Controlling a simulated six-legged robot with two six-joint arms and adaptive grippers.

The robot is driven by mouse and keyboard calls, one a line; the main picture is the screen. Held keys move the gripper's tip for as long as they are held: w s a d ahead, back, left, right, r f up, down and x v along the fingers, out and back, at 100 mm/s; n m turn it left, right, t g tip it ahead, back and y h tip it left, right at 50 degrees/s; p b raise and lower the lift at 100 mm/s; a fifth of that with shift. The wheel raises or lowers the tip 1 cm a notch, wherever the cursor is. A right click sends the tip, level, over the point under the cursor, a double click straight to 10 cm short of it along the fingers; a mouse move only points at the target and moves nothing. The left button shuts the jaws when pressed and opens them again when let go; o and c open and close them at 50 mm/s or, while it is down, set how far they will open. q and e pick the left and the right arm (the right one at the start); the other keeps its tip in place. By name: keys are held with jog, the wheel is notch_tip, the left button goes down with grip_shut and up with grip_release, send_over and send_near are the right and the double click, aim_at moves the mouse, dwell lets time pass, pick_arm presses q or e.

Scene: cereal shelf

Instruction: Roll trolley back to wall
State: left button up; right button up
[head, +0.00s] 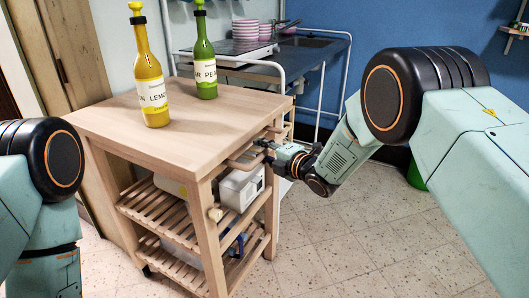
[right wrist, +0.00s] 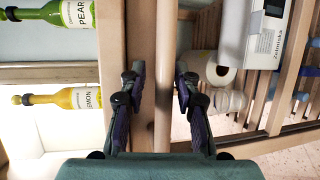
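The wooden trolley (head: 190,165) stands on the tiled floor in the middle of the head view, with a solid top and slatted shelves below. A towel-bar handle (right wrist: 165,60) runs along its right end. My right gripper (head: 263,151) is at this handle. In the right wrist view its fingers (right wrist: 158,80) are apart, one on each side of the bar, with a gap visible on the tabletop side. A blue wall (head: 375,32) and a pale wall (head: 110,35) stand behind. My left arm shows at the left edge, but its gripper is out of view.
A yellow lemon bottle (head: 151,80) and a green pear bottle (head: 205,60) stand upright on the trolley top. A white box (head: 241,187) is on the shelf below. A sink unit (head: 300,45) is behind the trolley. The floor (head: 350,240) at right is clear.

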jog(key=shift+o, duration=0.3)
jog(key=shift+s+d+f, duration=0.1)
jog(key=shift+s+d, duration=0.3)
jog(key=shift+s, duration=0.05)
jog(key=v, duration=1.1)
jog(key=shift+r, duration=0.2)
